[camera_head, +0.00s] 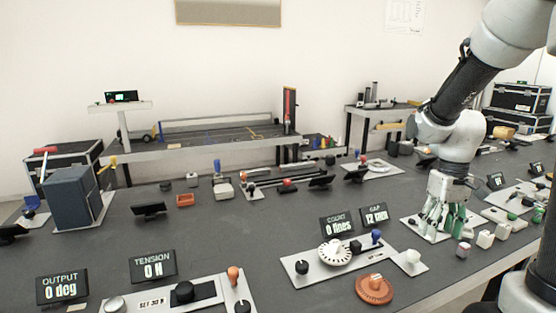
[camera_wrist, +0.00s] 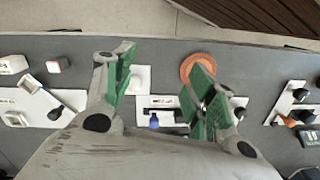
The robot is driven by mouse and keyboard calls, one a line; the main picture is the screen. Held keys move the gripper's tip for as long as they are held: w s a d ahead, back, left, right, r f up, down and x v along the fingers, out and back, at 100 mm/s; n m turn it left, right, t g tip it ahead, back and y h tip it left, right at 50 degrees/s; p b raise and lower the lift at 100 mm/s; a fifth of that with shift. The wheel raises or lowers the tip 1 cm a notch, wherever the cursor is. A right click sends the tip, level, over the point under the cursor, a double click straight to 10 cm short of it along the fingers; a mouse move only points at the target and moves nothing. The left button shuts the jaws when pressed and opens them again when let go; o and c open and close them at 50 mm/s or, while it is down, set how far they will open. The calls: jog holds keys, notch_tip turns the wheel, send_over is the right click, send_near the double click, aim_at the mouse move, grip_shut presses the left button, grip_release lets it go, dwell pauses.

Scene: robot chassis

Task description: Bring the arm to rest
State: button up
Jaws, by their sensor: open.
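My gripper (camera_head: 440,218) points down above the right part of the dark bench (camera_head: 240,240) in the head view. Its green-lined fingers are spread apart with nothing between them. In the wrist view my gripper (camera_wrist: 160,95) shows the same two green fingers, wide apart, over the bench top. The arm reaches in from the upper right of the head view. A white plate with a small base (camera_head: 409,259) and an orange-brown disc (camera_head: 374,288) stand left of and nearer than the gripper. The disc also shows in the wrist view (camera_wrist: 199,66), partly behind the right finger.
A panel with a white dial (camera_head: 334,252) and small displays stands left of the gripper. Small white blocks (camera_head: 486,239) stand close on its right. A dark blue box (camera_head: 76,190) is at the far left. The bench middle (camera_head: 250,220) has bare room.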

jog(key=s+a+r+t, duration=0.1)
jog(key=s+r+t, duration=0.1)
jog(key=s+r, duration=0.4)
jog(key=s+a+r+m+t, duration=0.1)
jog(key=s+a+r+t, duration=0.1)
jog(key=s+r, duration=0.4)
jog(key=shift+s+a+r+t, duration=0.15)
jog(key=shift+s+r+t, duration=0.25)
jog(key=shift+s+t, duration=0.4)
